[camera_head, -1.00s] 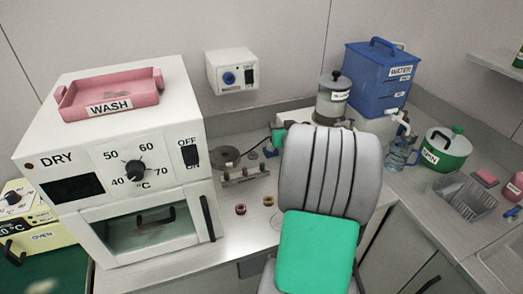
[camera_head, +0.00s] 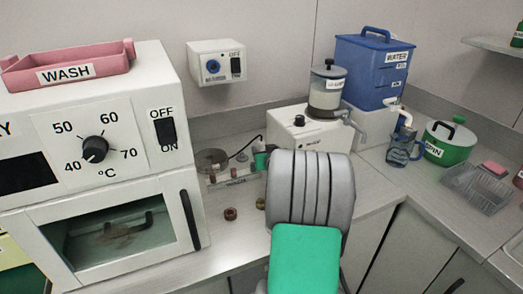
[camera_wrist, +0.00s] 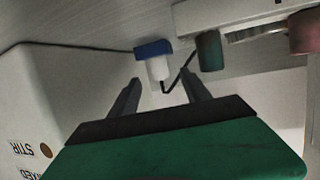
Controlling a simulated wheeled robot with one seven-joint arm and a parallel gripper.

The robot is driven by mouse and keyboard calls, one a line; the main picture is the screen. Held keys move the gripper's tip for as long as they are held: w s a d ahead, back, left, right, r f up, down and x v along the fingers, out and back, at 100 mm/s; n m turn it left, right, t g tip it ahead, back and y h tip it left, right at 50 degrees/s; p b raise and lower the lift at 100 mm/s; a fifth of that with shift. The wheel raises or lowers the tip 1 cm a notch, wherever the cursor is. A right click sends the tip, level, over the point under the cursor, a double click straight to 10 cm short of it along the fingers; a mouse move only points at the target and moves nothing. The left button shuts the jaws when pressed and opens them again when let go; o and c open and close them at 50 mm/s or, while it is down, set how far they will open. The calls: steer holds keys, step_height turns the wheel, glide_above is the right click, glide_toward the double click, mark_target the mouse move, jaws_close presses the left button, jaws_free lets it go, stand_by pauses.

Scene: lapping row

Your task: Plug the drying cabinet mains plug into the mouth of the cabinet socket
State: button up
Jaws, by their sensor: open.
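The mains plug (camera_wrist: 157,68), white with a blue end and a black cable, shows ahead of my gripper in the wrist view. My gripper (camera_wrist: 163,88) is open, its two dark fingers pointing toward the plug with nothing seen held between them. In the head view my grey and green arm hides the gripper and most or all of the plug. The cabinet socket (camera_head: 216,63) is a white wall box with a round blue mouth (camera_head: 213,66) and a dark switch. It hangs above the counter, and the mouth looks empty.
The white drying cabinet (camera_head: 150,200) with a pink WASH tray (camera_head: 70,66) stands left. A rail with pegs (camera_head: 232,178) lies near the plug; its green peg (camera_wrist: 209,50) is close beside it. The white stirrer box (camera_head: 305,130) is close right. Loose rings (camera_head: 230,214) lie on the counter.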

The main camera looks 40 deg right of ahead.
mark_target(262, 146)
steer(key=x, duration=0.4)
steer(key=shift+d, duration=0.1)
steer(key=shift+c, duration=0.5)
jaws_close()
